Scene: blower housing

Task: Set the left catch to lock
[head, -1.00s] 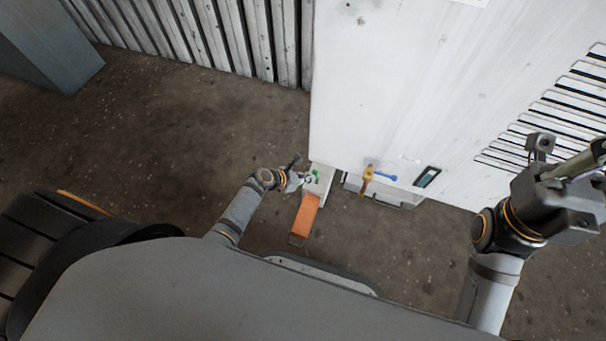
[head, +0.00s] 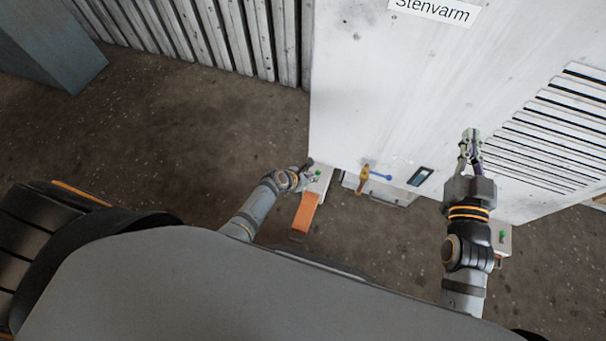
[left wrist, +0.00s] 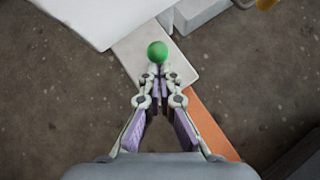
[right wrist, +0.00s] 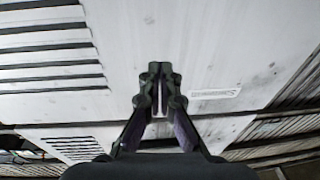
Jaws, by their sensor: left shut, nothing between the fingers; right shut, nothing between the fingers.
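The left catch is a pale bracket (left wrist: 138,52) at the housing's lower left corner, with a green ball knob (left wrist: 158,52) and an orange lever (left wrist: 212,128). In the head view the orange lever (head: 305,211) points down toward me, and the green knob (head: 318,173) shows beside my gripper. My left gripper (head: 309,172) is shut and empty at the knob; in the left wrist view its fingertips (left wrist: 160,70) are just below the knob, and I cannot tell whether they touch. My right gripper (head: 470,137) is shut and empty in front of the white housing (head: 400,90).
A yellow and blue valve handle (head: 367,174) and a small dark display (head: 420,176) sit along the housing's lower edge. A second pale bracket with a green knob (head: 503,237) is at the right, beside my right arm. Open floor (head: 190,130) lies to the left.

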